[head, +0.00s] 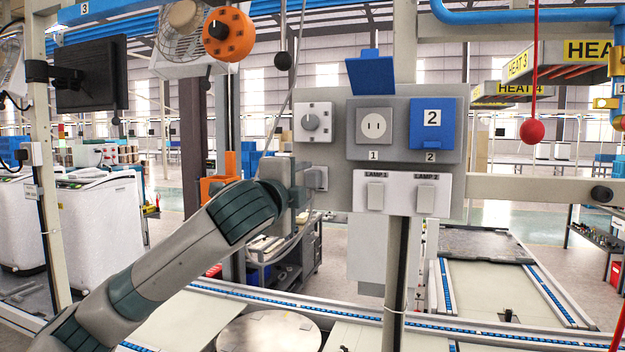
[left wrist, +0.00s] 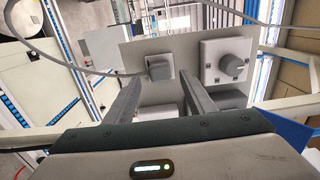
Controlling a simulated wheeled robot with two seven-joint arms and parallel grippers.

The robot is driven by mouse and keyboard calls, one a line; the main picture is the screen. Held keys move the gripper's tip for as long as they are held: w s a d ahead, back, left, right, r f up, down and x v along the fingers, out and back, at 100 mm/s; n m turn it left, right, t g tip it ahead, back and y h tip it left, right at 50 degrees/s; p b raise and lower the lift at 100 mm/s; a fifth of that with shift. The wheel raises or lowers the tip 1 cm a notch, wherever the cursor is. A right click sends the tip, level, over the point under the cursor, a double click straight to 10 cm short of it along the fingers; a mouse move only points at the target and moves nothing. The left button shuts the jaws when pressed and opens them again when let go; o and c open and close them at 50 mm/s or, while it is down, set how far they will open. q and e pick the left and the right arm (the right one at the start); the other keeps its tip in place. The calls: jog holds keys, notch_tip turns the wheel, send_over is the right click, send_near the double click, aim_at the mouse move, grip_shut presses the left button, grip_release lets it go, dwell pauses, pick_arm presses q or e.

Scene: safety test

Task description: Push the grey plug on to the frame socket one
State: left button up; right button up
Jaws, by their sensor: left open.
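The grey plug (left wrist: 160,67) sits at the panel's edge in the left wrist view, with a grey cable running off to the left. In the head view a pale part of it or its holder (head: 321,178) shows at the panel's lower left. My left gripper (left wrist: 158,88) is open, its fingers pointing at the panel on either side of the plug; contact is not visible. In the head view my left gripper (head: 300,190) partly hides the plug. Socket one (head: 374,126) has two slots, a label 1 below, and its blue lid (head: 371,74) raised. My right gripper is out of view.
Below are two lamp switches (head: 375,195). A red ball (head: 532,131) hangs at right.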

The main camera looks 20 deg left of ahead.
aim_at(311, 181)
pick_arm(q)
jog(key=shift+w+d+p, duration=0.1)
jog(key=shift+w+p, duration=0.65)
jog(key=shift+w, duration=1.7)
jog(key=shift+p, duration=0.4)
grip_shut()
jog(key=shift+s, duration=0.1)
jog(key=shift+s, duration=0.95)
jog(key=shift+s, duration=0.1)
